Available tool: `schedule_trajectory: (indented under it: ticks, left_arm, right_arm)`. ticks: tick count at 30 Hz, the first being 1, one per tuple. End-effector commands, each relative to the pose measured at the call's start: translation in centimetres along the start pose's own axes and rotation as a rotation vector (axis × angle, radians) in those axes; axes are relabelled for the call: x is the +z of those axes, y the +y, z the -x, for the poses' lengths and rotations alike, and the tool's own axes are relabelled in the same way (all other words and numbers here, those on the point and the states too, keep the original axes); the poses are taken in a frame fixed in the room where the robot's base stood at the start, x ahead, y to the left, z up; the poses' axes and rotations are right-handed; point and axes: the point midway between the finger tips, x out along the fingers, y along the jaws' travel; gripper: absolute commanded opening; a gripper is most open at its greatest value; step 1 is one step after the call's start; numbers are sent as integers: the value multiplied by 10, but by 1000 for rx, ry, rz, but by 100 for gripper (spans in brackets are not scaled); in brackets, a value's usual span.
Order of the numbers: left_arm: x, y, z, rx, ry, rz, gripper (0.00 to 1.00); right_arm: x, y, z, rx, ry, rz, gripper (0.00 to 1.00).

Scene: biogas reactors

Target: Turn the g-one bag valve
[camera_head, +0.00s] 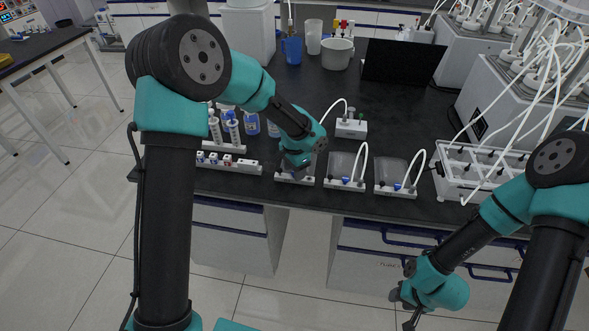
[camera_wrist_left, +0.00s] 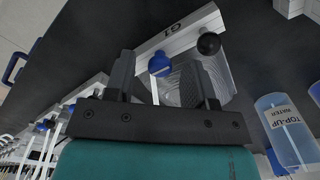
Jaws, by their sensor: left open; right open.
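The G1 bag unit shows in the left wrist view as a grey, ribbed translucent bag (camera_wrist_left: 186,88) on a white base labelled G1 (camera_wrist_left: 180,32). A blue valve (camera_wrist_left: 159,63) and a round black knob (camera_wrist_left: 209,43) sit on that base. My left gripper (camera_wrist_left: 162,68) is open, with the blue valve seen between its fingers; I cannot tell whether they touch it. In the head view my left gripper (camera_head: 296,168) is over the leftmost bag base (camera_head: 294,180) and hides most of that unit. My right gripper (camera_head: 408,308) is open and empty, low in front of the bench.
Two similar bag units with white hoses (camera_head: 345,165) (camera_head: 397,171) stand to the right. A white rack (camera_head: 232,163) and bottles stand to the left. The bench's front edge runs close by.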

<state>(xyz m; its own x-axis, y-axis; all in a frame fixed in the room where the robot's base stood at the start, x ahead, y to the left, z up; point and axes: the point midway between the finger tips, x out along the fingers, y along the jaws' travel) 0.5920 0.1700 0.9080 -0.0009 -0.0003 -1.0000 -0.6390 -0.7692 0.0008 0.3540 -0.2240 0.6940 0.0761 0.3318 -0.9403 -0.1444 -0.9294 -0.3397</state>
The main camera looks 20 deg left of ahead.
Motion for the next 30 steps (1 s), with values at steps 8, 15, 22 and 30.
schedule_trajectory:
  ticks: [8,15,22,30]
  left_arm:
    - [0,0,-1,0,1,0,50]
    - [0,0,-1,0,1,0,27]
    - [0,0,-1,0,1,0,5]
    - [0,0,0,0,1,13,1]
  right_arm:
    - [0,0,0,0,0,0,43]
    - [0,0,0,0,0,0,43]
    - [0,0,0,0,0,0,43]
    - [0,0,0,0,0,0,43]
